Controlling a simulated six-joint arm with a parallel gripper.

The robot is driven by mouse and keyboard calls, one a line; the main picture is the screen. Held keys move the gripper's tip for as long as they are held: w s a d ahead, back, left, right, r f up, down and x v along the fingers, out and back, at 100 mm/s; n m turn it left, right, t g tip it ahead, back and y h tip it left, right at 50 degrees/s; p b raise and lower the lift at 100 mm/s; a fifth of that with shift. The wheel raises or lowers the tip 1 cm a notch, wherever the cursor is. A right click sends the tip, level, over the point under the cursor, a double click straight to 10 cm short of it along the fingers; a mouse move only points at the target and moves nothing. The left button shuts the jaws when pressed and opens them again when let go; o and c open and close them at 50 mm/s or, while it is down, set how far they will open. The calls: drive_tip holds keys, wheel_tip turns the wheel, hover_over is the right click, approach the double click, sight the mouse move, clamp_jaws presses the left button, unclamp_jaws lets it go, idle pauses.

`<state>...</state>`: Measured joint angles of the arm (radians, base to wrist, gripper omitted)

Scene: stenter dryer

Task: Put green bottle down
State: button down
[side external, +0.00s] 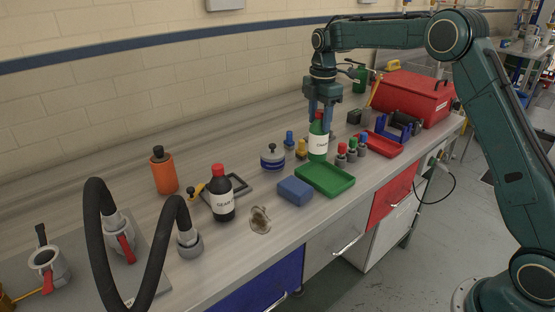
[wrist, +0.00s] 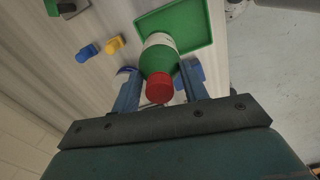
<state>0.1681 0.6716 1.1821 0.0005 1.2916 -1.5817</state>
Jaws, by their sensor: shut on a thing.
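The green bottle (side external: 317,145) has a white label and a red cap. It is upright just behind the green tray (side external: 345,182), and I cannot tell whether its base touches the bench. My gripper (side external: 320,122) points straight down over the bottle, shut on its upper part. In the wrist view the bottle (wrist: 157,58) sits between the two blue fingers, red cap towards the camera. Its base is hidden there, overlapping the edge of the green tray (wrist: 200,42).
Several small coloured-cap bottles (side external: 351,150) stand close on the right, with a red tray (side external: 383,144) beyond. A yellow-topped item (side external: 301,149) and a blue-topped one (side external: 289,139) stand close left. A blue block (side external: 295,190) lies left of the green tray.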

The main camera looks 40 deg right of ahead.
sight(319, 135)
drive_tip(key=shift+f, duration=2.65)
drive_tip(key=c, duration=0.7)
unclamp_jaws()
wheel_tip(319, 135, up, 12)
drive_tip(key=shift+f, duration=0.2)
drive_tip(key=shift+r, duration=0.3)
